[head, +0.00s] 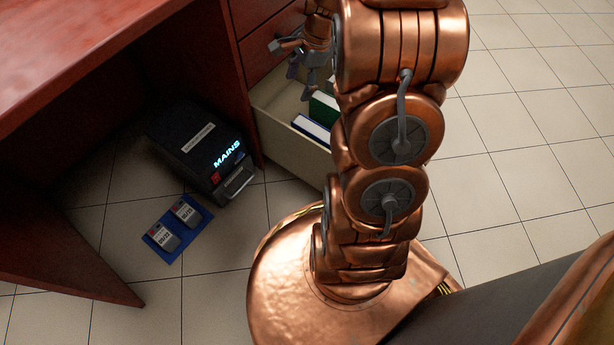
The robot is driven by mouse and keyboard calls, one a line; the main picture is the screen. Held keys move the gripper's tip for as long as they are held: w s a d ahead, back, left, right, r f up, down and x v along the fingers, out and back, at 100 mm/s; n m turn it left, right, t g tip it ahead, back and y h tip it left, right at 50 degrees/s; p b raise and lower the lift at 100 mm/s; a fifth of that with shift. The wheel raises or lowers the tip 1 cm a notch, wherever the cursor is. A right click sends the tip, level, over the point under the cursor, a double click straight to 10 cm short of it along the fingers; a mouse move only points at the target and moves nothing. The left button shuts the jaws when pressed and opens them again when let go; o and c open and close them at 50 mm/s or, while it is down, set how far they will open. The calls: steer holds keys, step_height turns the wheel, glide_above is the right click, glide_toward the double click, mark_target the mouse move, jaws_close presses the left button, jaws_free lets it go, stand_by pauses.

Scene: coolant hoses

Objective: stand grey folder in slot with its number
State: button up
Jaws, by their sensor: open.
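An open cream drawer (290,153) sticks out from the red-brown desk. A blue-covered folder (312,127) and a green folder (322,107) show inside it, both partly hidden by my copper arm. I cannot make out a grey folder or any slot numbers. My gripper (291,66) is over the back left part of the drawer, near the drawer fronts above it. Its fingers are spread and I see nothing between them. My arm covers the right part of the drawer.
A black box (205,155) with a lit "MAINS" label stands on the tiled floor under the desk (90,60). A blue tray (160,250) with two small grey labelled blocks (186,212) lies before it. The tiled floor on the right is clear.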

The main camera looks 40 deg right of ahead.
steer(key=s+a+r+n+g, duration=0.1)
steer(key=s+a+r+n, duration=0.2)
steer(key=s+a+n, duration=0.3)
steer(key=s+a+r+n+g, duration=0.2)
steer(key=s+a+r+n, duration=0.15)
steer(key=a, duration=0.35)
steer(key=s+a+r+n+g+h, duration=0.1)
steer(key=s+a+n, duration=0.1)
steer(key=s+n, duration=0.3)
steer(key=s+a+r+n+h, duration=0.1)
steer(key=s+n, duration=0.4)
steer(key=s, duration=0.7)
steer(key=shift+a+g+h, duration=0.4)
steer(key=shift+a+h, duration=0.2)
steer(key=shift+a, duration=0.4)
steer(key=shift+r+n, duration=0.1)
steer(key=shift+n, duration=0.15)
